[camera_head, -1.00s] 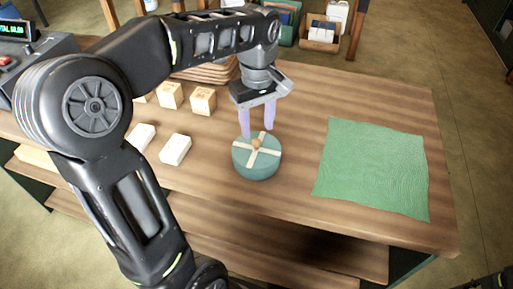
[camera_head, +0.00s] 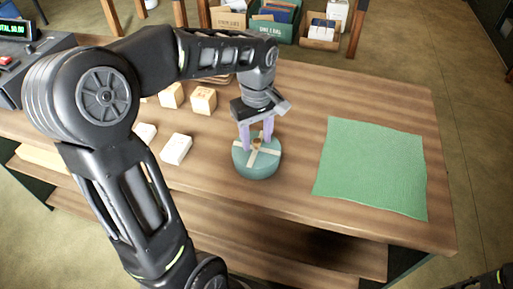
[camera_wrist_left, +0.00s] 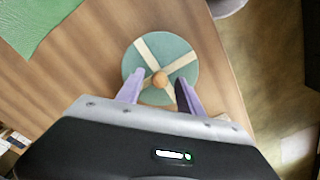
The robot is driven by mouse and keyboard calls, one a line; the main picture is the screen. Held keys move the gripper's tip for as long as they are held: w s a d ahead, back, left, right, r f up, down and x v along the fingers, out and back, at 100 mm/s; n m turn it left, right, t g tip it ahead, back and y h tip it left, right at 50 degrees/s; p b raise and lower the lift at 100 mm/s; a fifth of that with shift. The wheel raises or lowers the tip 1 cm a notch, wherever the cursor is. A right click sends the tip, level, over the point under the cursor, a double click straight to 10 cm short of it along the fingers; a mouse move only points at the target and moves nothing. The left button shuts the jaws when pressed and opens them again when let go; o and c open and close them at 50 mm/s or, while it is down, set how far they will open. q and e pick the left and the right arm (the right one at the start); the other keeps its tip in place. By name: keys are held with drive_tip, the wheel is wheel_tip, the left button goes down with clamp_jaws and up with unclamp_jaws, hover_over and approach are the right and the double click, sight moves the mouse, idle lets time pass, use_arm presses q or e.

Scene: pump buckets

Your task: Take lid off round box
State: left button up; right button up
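The round box (camera_head: 257,168) is teal and stands on the wooden table. Its lid (camera_head: 270,156) has a cream cross band and a small brown knob (camera_head: 257,143) in the middle; the lid sits on the box. The lid (camera_wrist_left: 181,53) and knob (camera_wrist_left: 160,79) also show in the left wrist view. My left gripper (camera_head: 257,146) is just above the lid, pointing down. Its two purple fingers are open, one on each side of the knob, with gaps between. Only a bit of my right arm shows at the bottom right corner; its gripper is out of view.
A green cloth (camera_head: 371,168) lies flat on the right of the table. Small wooden blocks (camera_head: 203,100) and white boxes (camera_head: 176,149) stand left of the round box. A cash register (camera_head: 30,55) is at the far left. Table between box and cloth is clear.

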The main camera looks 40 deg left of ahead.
sight(256, 140)
use_arm(q)
clamp_jaws()
idle(0.6)
wheel_tip(256, 140, up, 10)
drive_tip(key=shift+p, duration=0.3)
idle(0.6)
